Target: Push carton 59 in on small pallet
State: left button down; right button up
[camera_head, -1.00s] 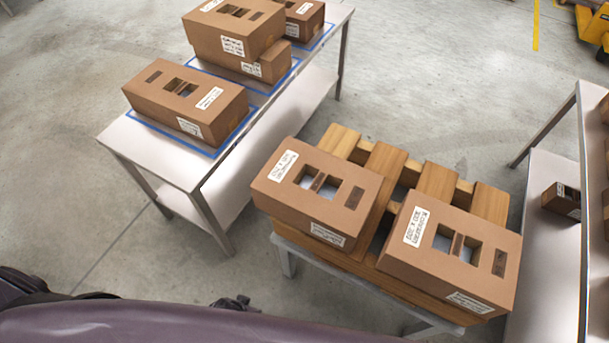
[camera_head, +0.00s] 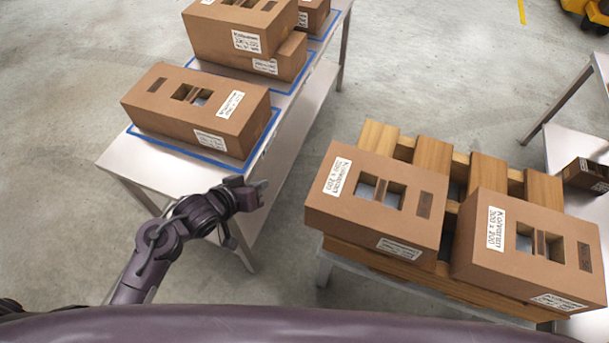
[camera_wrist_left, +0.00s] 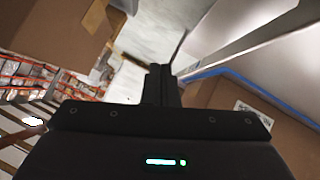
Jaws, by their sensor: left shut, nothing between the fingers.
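The small wooden pallet (camera_head: 433,157) rests on a low stand at the right of the head view. Two brown cartons lie on it, a left carton (camera_head: 335,213) and a right carton (camera_head: 500,265). The left carton sticks out past the pallet's left side. I cannot read a number 59 on either, so I cannot tell which one is carton 59. My left gripper (camera_head: 262,192) is shut and empty, in the gap between the pallet and the white table, apart from the cartons. Its fingers (camera_wrist_left: 160,85) are together in the left wrist view. My right gripper is not in view.
A white table (camera_head: 118,165) with blue outlines stands at the left, carrying a near carton (camera_head: 150,115) and stacked cartons (camera_head: 235,35) behind. Another table (camera_head: 560,150) with a small carton (camera_head: 588,176) is at the right. Bare floor lies between left table and pallet.

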pick_arm(q)
jog(key=w+d+r+n+g+h, duration=0.1)
jog(key=w+d+r+n+h, duration=0.1)
jog(key=d+n+h, duration=0.4)
jog(key=shift+w+d+h+p, duration=0.2)
jog(key=shift+d+h+p, duration=0.1)
jog(key=shift+d+h, duration=1.95)
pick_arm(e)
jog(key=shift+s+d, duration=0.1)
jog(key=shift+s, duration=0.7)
pick_arm(q)
jog(key=shift+d, duration=0.1)
jog(key=shift+r, duration=0.1)
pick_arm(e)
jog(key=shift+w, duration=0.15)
